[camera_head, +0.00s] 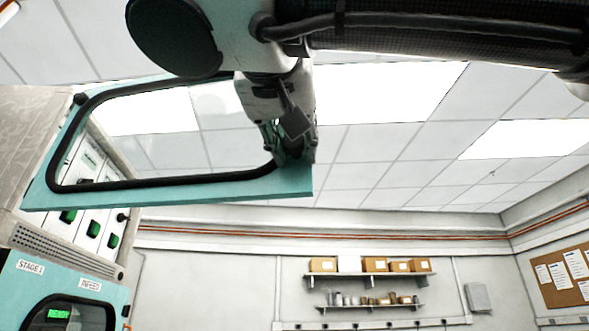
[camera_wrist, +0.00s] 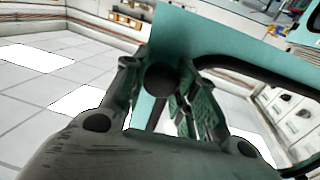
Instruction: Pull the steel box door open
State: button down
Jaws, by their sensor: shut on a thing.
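The steel box (camera_head: 28,135) is at the left in the head view. Its door (camera_head: 170,194) has a teal frame with a black-edged window and stands swung out from the box. The door's teal panel also shows in the wrist view (camera_wrist: 205,50). My gripper (camera_head: 288,147) is at the door's free right end. In the wrist view my gripper (camera_wrist: 165,88) is shut on a dark round knob (camera_wrist: 160,78) on the door. The knob is hidden by the fingers in the head view.
White modules with green switches (camera_head: 112,240) show inside the box. Below is a teal panel labelled STAGE 1 and INFEED (camera_head: 60,275), with a lit display. Shelves with boxes (camera_head: 370,270) and a cork board (camera_head: 565,277) are on far walls. The space right of the door looks clear.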

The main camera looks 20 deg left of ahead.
jog(key=c, duration=1.1)
grip_release()
jog(key=v, duration=1.2)
